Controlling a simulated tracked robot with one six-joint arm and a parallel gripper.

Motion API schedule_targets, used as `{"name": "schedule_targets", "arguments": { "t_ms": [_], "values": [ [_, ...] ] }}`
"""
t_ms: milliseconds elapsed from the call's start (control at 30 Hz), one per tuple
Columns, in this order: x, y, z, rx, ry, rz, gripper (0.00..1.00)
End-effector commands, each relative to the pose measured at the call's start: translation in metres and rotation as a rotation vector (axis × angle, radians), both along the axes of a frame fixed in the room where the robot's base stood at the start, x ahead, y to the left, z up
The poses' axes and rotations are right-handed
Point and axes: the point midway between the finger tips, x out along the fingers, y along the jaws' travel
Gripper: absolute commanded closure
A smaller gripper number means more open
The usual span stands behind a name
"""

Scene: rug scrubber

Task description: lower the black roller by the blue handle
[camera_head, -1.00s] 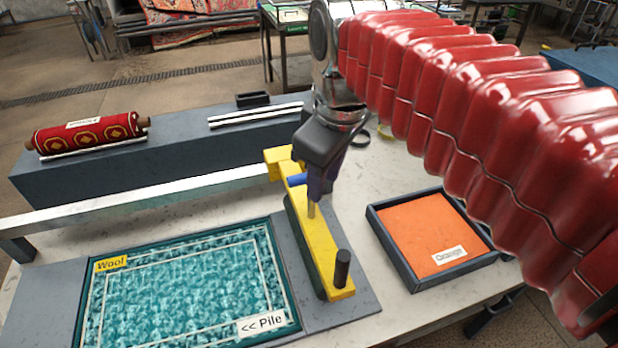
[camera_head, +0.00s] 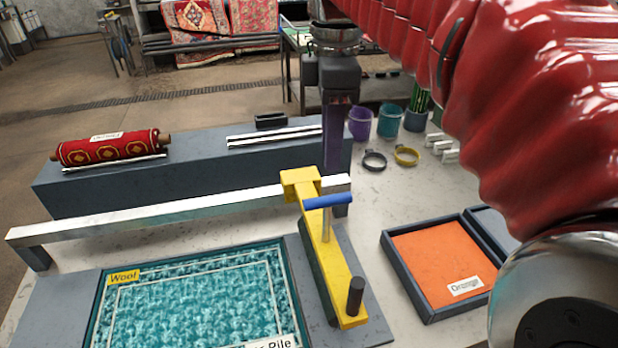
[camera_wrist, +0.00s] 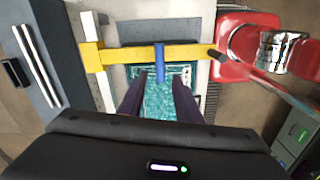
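The blue handle (camera_head: 328,201) is a crossbar on a silver rod (camera_head: 326,225) standing on the yellow arm (camera_head: 330,270). It also shows in the wrist view (camera_wrist: 160,64), in line with the gap between my fingertips. My gripper (camera_head: 336,165) is beyond the handle, apart from it and pointing down. Its purple fingers (camera_wrist: 157,90) are spread and empty. A black cylinder (camera_head: 355,296) stands upright at the arm's near end; I cannot tell whether it is the roller.
The yellow arm's block sits on a silver rail (camera_head: 165,217). A teal wool rug (camera_head: 190,305) lies left of the arm. An orange tray (camera_head: 445,262) stands to the right. A grey block (camera_head: 190,170) with a rolled red rug (camera_head: 108,148) and cups (camera_head: 390,120) are behind.

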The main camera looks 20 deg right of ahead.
Motion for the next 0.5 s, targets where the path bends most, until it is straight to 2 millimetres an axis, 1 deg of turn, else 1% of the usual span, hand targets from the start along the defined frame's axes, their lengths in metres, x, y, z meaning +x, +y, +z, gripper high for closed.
{"name": "schedule_targets", "arguments": {
  "t_ms": [133,267,500],
  "values": [
    [0.0,0.0,-0.006,0.0,0.001,0.0,0.69],
    [0.0,0.0,-0.019,0.0,0.002,-0.001,0.69],
    [-0.001,0.0,-0.054,0.0,0.002,-0.001,0.69]
  ]
}}
